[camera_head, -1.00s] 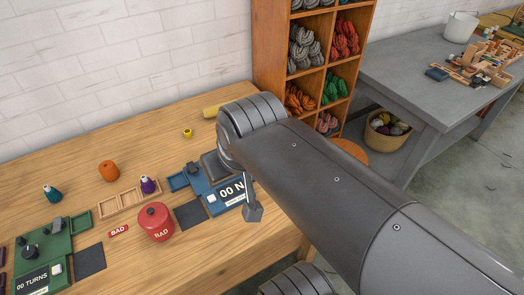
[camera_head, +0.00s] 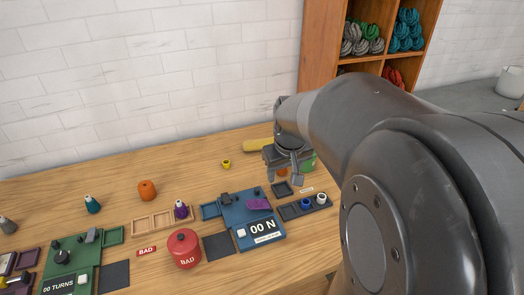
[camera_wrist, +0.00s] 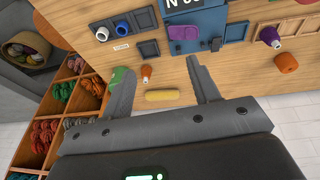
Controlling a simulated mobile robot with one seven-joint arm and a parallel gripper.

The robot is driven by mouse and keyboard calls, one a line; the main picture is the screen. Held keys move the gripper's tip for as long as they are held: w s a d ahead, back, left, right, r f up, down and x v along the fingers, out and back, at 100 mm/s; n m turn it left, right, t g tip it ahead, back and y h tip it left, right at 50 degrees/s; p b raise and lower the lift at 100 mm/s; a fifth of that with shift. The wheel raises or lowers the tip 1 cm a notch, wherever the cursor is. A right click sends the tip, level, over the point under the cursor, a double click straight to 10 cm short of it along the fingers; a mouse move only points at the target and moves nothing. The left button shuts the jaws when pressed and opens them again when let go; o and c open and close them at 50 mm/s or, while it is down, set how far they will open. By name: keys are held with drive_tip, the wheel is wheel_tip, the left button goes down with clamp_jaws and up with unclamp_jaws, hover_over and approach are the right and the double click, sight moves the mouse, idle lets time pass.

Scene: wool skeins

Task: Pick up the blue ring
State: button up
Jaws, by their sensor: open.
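My gripper (camera_head: 284,172) is above the table behind the tray, apart from the ring. In the wrist view, my gripper (camera_wrist: 158,67) has its two fingers spread wide, with nothing held between them.
A blue scale (camera_head: 240,212) with a purple piece on it stands left of the tray. A red canister (camera_head: 184,250) is farther left. A wool shelf (camera_head: 316,70) stands behind the table.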

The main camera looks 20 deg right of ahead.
drive_tip(key=w+d+f+g, duration=0.1)
drive_tip(key=w+d+f, duration=0.2)
drive_tip(key=d+f, duration=0.3)
drive_tip(key=w+d+f+g, duration=0.1)
drive_tip(key=w+d+f, duration=0.2)
drive_tip(key=d+f, duration=0.35)
hover_over(307, 199)
drive_tip(key=s, duration=0.1)
drive_tip(key=shift+y, duration=0.4)
drive_tip(key=f, duration=0.6)
drive_tip(key=shift+a, duration=0.35)
drive_tip(key=shift+a+f, duration=0.1)
drive_tip(key=shift+f, duration=2.55)
drive_tip(key=c, duration=1)
drive_tip(key=shift+r, duration=0.1)
